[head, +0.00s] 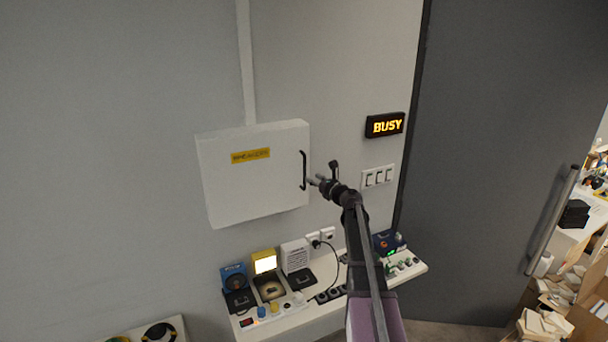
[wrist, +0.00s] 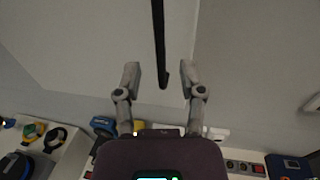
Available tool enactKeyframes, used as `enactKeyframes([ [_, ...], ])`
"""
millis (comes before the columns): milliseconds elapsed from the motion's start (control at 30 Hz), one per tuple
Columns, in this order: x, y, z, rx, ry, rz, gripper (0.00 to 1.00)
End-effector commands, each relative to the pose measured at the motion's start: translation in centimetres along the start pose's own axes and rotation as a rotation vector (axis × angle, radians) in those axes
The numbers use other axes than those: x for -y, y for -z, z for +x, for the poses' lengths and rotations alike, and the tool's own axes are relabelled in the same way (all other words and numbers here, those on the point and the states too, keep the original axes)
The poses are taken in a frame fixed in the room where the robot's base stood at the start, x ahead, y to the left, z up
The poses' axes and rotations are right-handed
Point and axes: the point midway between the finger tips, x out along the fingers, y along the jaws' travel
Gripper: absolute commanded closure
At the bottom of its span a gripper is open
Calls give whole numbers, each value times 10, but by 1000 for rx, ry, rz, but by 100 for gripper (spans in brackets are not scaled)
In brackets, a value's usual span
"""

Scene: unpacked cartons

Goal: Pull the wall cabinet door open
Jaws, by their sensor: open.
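The white wall cabinet (head: 250,190) hangs on the grey wall, with a yellow label on its door. Its door looks shut. A black vertical bar handle (head: 303,170) sits near the door's right edge. My gripper (head: 314,181) is open and empty just right of the handle's lower part. In the wrist view the handle (wrist: 159,45) comes down from the top, its lower end between the two open fingers of my gripper (wrist: 161,82). I cannot tell whether a finger touches it.
Below the cabinet, a white shelf (head: 330,299) carries several small devices. A lit BUSY sign (head: 385,125) and white switches (head: 377,176) are on the wall to the right. A large grey door (head: 500,150) stands further right, with cluttered cartons (head: 545,310) beyond.

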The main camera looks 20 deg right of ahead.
Motion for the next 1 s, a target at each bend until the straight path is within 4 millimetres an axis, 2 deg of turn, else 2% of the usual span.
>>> enactKeyframes([
  [33,1,0,11,0,-1,0,49],
  [200,2,0,35,0,0,0,49],
  [400,1,0,53,0,1,0,49],
  [867,1,0,59,0,2,0,49],
  [933,1,0,59,0,2,0,64],
  [1000,1,0,59,0,2,0,84],
])
